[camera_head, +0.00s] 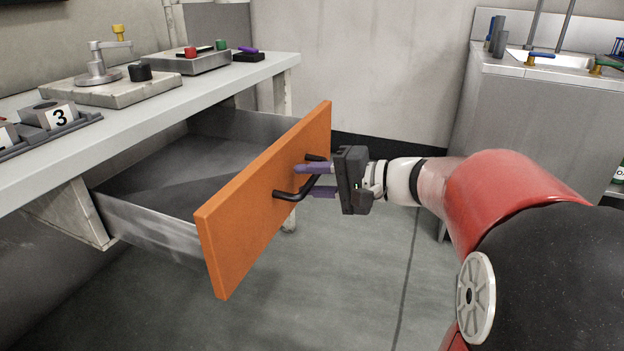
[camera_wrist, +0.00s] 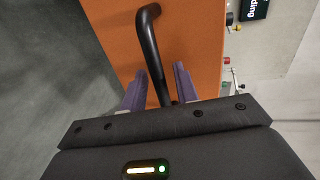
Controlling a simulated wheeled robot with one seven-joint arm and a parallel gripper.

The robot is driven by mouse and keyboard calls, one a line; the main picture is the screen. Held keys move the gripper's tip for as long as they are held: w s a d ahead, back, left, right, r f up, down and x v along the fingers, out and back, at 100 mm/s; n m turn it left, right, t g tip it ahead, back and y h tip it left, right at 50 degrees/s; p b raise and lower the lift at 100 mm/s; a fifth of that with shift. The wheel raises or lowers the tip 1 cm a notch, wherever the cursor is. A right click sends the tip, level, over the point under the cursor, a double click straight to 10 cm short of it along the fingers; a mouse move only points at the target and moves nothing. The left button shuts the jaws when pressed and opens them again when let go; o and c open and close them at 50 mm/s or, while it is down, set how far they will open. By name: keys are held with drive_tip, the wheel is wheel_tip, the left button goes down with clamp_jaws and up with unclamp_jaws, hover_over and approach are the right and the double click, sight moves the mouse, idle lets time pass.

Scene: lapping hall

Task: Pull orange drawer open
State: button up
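The orange drawer (camera_head: 262,205) sits under the bench and is pulled well out, its empty metal inside showing. Its orange front also fills the upper middle of the wrist view (camera_wrist: 195,35). A black bar handle (camera_head: 291,195) is fixed to the front; it also shows in the wrist view (camera_wrist: 148,40). My gripper (camera_head: 316,180) is at the handle, its two purple fingers on either side of the bar. The fingers (camera_wrist: 160,85) stand apart with small gaps beside the bar, so it looks open around the handle. Finger contact with the bar is not clear.
The grey bench (camera_head: 150,115) above the drawer holds a metal fixture (camera_head: 100,85), a block marked 3 (camera_head: 55,115) and a box with coloured knobs (camera_head: 190,62). A sink cabinet (camera_head: 530,120) stands at the right. The floor before the drawer is clear.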

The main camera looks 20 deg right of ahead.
drive_tip(key=v, duration=0.7)
drive_tip(key=shift+s+d, duration=0.25)
drive_tip(key=shift+d, duration=0.05)
drive_tip(key=s+a+f+n+g+h+p, duration=0.1)
drive_tip(key=s+a+n+g+h+p, duration=0.1)
drive_tip(key=s+h, duration=0.4)
drive_tip(key=s+a+f+n+g+h+p, duration=0.2)
drive_tip(key=s+a+n+h+p, duration=0.2)
drive_tip(key=s, duration=0.5)
drive_tip(key=n+h+p, duration=0.1)
drive_tip(key=h+p, duration=0.1)
drive_tip(key=p, duration=0.1)
drive_tip(key=shift+a+n, duration=0.2)
drive_tip(key=shift+n, duration=0.1)
